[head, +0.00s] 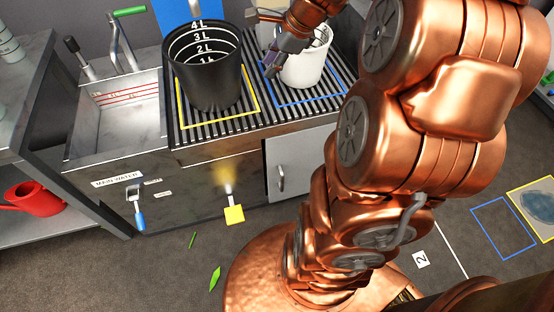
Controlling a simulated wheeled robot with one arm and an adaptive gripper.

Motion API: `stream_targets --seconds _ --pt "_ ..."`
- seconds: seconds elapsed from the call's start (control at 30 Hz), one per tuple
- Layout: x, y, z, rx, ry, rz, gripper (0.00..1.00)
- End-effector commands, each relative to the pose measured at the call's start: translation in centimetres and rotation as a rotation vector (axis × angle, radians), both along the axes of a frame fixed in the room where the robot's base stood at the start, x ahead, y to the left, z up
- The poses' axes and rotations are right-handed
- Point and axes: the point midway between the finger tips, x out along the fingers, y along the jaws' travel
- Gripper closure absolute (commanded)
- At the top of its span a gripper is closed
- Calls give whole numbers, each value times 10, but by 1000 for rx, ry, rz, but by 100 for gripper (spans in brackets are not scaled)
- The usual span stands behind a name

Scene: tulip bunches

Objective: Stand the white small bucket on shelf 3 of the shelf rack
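The white small bucket (307,68) stands upright on the slatted drainboard, inside a blue outline. My gripper (276,58) is at the bucket's upper left side, with a dark finger reaching down along its outer wall. The rest of the gripper overlaps the rim, so I cannot tell whether it is open or shut on the bucket. A grey unit with shelves (50,225) stands at the left edge. I see no shelf number on it and cannot tell if it is the shelf rack.
A black bucket (212,82) with litre marks stands left of the white one, in a yellow outline. A metal sink (125,105) with a green-handled tap (128,12) is farther left. A red watering can (35,198) sits on the grey unit. My copper arm covers much of the right.

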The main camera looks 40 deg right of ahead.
Motion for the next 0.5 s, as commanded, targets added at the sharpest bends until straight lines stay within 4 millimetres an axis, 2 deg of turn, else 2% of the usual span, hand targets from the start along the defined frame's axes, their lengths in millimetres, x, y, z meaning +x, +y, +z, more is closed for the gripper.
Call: stream_targets --seconds 0.03,0.2,0.33,0.5 --pt "-12 30 -5 -42 16 148 69" --pt "-62 99 -22 -177 52 643 69" --pt "-109 134 -33 -259 74 1020 69" --pt "-173 158 -46 -331 97 1498 69"
